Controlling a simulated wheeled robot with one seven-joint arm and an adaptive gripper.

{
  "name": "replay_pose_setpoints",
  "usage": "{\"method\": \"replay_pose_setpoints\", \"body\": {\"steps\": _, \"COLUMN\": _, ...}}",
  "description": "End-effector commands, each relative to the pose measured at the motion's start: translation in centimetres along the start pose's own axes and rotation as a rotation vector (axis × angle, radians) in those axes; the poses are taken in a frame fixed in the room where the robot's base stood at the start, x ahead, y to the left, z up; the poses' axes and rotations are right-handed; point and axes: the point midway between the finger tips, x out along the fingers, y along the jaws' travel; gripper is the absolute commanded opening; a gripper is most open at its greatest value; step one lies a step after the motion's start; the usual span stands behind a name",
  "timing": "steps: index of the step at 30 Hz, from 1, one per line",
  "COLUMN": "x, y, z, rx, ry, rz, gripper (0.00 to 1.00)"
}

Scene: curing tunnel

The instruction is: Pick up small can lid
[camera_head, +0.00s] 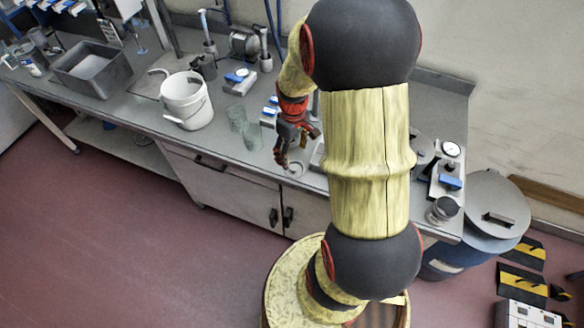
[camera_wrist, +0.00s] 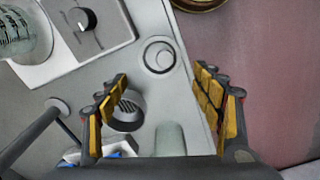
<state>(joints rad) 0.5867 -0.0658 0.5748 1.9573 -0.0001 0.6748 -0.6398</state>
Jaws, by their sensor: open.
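The small can lid (camera_wrist: 159,56) looks like a pale round disc with a raised ring. It lies flat on the grey counter (camera_wrist: 75,75) near its front edge. In the wrist view it sits just beyond my fingertips, roughly midway between them. My gripper (camera_wrist: 161,78) is open, with yellow-padded fingers spread and nothing between them. In the head view my gripper (camera_head: 283,158) points down over the counter, close to a pale round thing (camera_head: 295,169) that appears to be the lid. I cannot tell the exact height of the fingertips above it.
A dark-rimmed slotted round piece (camera_wrist: 127,113) lies by the left finger. A clear glass (camera_wrist: 170,138) stands near the palm. A plate with a black knob (camera_wrist: 84,19) and a glass jar (camera_wrist: 22,32) are at upper left. A white bucket (camera_head: 184,102) stands left on the counter.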

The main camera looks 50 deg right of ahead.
Motion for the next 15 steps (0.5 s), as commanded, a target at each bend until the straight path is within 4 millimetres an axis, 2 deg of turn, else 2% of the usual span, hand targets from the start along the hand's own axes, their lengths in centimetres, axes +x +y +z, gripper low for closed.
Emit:
{"method": "replay_pose_setpoints", "body": {"steps": 3, "x": 1.5, "y": 0.0, "z": 0.1, "rx": 0.001, "ry": -0.002, "rz": -0.001, "gripper": 0.67}}
{"method": "replay_pose_setpoints", "body": {"steps": 8, "x": 2.5, "y": 0.0, "z": 0.3, "rx": 0.002, "ry": -0.002, "rz": -0.001, "gripper": 0.67}}
{"method": "replay_pose_setpoints", "body": {"steps": 15, "x": 6.0, "y": -0.1, "z": 0.9, "rx": 0.003, "ry": -0.003, "rz": -0.003, "gripper": 0.67}}
